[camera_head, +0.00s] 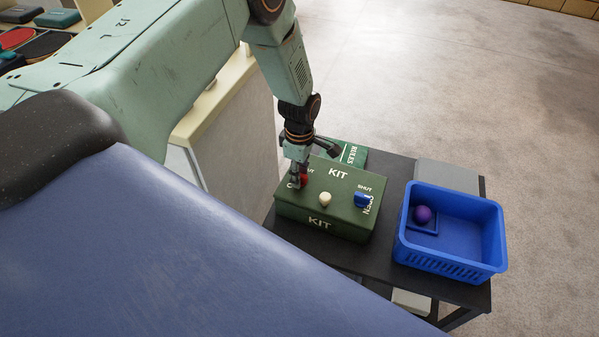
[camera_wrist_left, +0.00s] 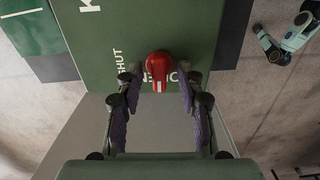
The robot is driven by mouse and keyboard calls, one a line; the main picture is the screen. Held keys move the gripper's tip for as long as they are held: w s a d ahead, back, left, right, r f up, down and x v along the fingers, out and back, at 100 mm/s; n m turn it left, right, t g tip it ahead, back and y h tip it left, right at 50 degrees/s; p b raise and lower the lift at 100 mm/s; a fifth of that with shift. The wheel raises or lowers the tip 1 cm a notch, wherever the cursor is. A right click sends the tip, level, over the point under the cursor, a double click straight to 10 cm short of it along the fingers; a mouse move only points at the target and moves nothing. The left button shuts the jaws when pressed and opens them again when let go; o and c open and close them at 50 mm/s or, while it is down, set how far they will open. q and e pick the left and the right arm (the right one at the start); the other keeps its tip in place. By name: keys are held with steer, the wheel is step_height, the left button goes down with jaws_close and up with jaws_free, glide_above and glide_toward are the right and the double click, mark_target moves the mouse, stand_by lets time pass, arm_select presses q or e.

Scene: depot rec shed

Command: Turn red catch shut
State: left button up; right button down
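The green kit box (camera_head: 343,184) stands on a dark table, and its lid also fills the middle of the left wrist view (camera_wrist_left: 125,25). The red catch (camera_head: 304,174) is on the lid's left side, partly hidden by my left gripper (camera_head: 298,181). In the left wrist view the red catch (camera_wrist_left: 158,65) lies between my spread fingertips (camera_wrist_left: 160,78), with a gap showing on both sides. Its white-striped end lies over the OPEN lettering; SHUT is printed to the left. My right gripper is not recognisable in either view.
A cream knob (camera_head: 325,199) and a blue catch (camera_head: 361,199) share the lid. A green RULES item (camera_head: 353,155) lies behind the box. A blue basket (camera_head: 455,262) with a purple ball (camera_head: 422,214) stands right on the table (camera_head: 393,180). A pale cabinet (camera_head: 235,140) stands left.

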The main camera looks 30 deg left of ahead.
arm_select(q)
steer(key=shift+a+f, duration=0.1)
steer(key=shift+w, duration=0.1)
steer(key=c, duration=0.3)
jaws_close()
